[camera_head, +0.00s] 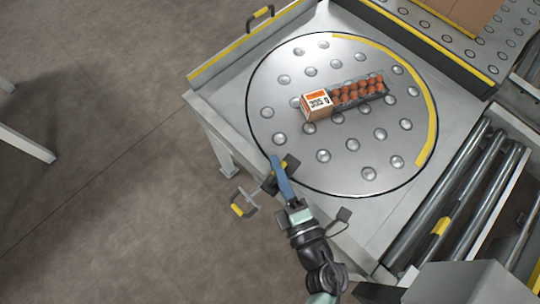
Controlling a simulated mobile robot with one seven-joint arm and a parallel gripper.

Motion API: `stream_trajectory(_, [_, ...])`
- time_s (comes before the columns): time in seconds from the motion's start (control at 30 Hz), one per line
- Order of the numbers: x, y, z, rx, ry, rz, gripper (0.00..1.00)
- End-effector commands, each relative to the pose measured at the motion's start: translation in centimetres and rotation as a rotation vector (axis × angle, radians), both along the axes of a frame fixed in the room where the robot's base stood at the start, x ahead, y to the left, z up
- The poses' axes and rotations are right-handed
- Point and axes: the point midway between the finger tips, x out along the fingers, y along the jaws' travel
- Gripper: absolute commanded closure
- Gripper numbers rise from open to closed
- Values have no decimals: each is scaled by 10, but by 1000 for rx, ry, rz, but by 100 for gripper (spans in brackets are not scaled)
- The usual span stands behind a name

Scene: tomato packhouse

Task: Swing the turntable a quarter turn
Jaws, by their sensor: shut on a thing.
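The turntable (330,180) is a round grey metal disc with several raised ball studs and a yellow arc along its upper right rim. A long pack of red tomatoes (358,91) lies on it near the middle, with an orange and white printed end (317,104) facing left. The exact finger contact is too small to see.
The disc sits in a grey table frame (212,121) with a yellow-edged guard (235,48) at upper left. A roller conveyor (470,205) adjoins at right, a ball table (460,42) at upper right. A grey and yellow bracket (243,204) juts out left. Floor at left is mostly clear.

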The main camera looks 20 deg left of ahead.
Motion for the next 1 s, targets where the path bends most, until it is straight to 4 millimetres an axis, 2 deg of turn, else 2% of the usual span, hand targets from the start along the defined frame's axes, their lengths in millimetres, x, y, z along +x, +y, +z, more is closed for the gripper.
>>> stream_trajectory(0.2, [-2, -7, 0, 0, 0, 25, 100])
stream_trajectory(0.67, [-3, -8, 0, 0, -1, 31, 100])
stream_trajectory(0.7, [-3, -8, 0, 0, -1, 31, 78])
stream_trajectory(0.83, [-3, -8, 0, 0, 0, 30, 55])
stream_trajectory(1.0, [-2, -8, 0, 0, 0, 30, 54])
